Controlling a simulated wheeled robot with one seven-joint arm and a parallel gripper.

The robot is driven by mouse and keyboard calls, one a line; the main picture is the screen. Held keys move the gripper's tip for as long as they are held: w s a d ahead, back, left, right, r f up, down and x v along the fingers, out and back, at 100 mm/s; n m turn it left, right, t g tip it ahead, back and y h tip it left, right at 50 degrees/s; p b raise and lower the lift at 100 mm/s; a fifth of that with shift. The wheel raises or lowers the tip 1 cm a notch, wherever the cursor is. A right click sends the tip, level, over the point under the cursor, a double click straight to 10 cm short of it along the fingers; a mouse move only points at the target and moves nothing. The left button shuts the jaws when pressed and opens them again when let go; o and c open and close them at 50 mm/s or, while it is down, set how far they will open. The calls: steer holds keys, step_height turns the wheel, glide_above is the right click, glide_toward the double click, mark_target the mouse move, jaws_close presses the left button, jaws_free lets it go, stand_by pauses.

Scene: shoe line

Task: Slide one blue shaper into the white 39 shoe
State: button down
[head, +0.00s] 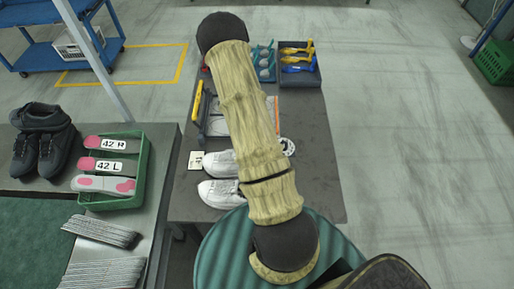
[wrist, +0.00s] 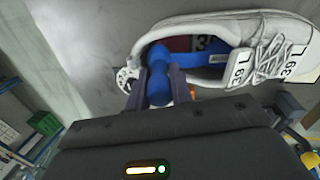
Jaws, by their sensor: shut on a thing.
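In the wrist view the white 39 shoe (wrist: 225,30) lies across the top, its heel opening at the left and "39 L" labels on its side and tongue. My gripper (wrist: 158,88) is shut on a blue shaper (wrist: 158,56) at the heel end. Blue also shows inside the shoe opening, running toward the toe; how deep it reaches is hidden. In the head view two white shoes, an upper one (head: 219,163) and a lower one (head: 222,193), lie on the dark table, partly behind my arm. My gripper is hidden there.
A grey tray (head: 317,78) at the table's far end holds yellow shapers (head: 296,48) and another blue shaper (head: 298,68). A teal rack (head: 262,50) stands beside it. A green crate (head: 140,170) with 42 insoles and dark shoes (head: 43,140) are on the left bench. The table's right side is clear.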

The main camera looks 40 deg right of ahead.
steer(key=shift+s+d+f+t+y+b, duration=0.15)
steer(key=shift+d+f+t+y+b, duration=0.15)
steer(key=shift+f, duration=0.25)
steer(key=shift+s+d+f+t+y+b, duration=0.2)
steer(key=shift+f+y+b, duration=0.15)
steer(key=shift+f, duration=0.2)
steer(key=shift+w, duration=0.1)
steer(key=c, duration=1.2)
jaws_free()
steer(key=shift+o, duration=0.2)
steer(key=shift+r, duration=0.1)
steer(key=shift+r+p, duration=1.05)
steer(key=shift+r, duration=0.4)
